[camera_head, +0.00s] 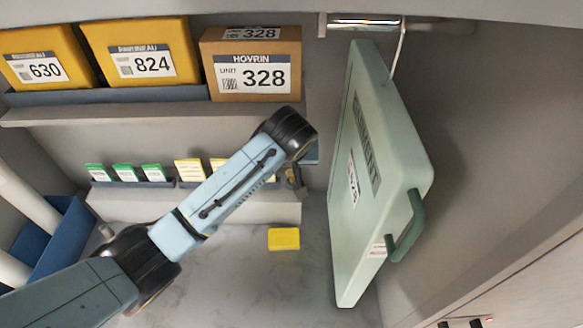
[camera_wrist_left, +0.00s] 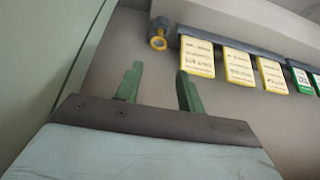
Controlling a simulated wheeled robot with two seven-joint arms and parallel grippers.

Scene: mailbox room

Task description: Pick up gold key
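A gold ring-shaped piece (camera_wrist_left: 158,42), which looks like the gold key or part of it, hangs below a round grey-blue holder in the left wrist view. Its full shape cannot be made out. My left gripper (camera_wrist_left: 159,88) shows two green fingers spread apart with nothing between them. The gold piece is ahead of the fingers, apart from them and roughly in line with the gap. In the head view my left arm reaches in from the left, and its wrist covers most of the gripper and the key area. My right gripper is in neither view.
A rail of yellow and green tags (camera_wrist_left: 240,68) runs beside the gold piece. A pale green door (camera_head: 375,190) stands open to the right of my arm. A yellow block (camera_head: 284,239) lies on the marble surface. Numbered boxes (camera_head: 252,78) sit on the shelf above.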

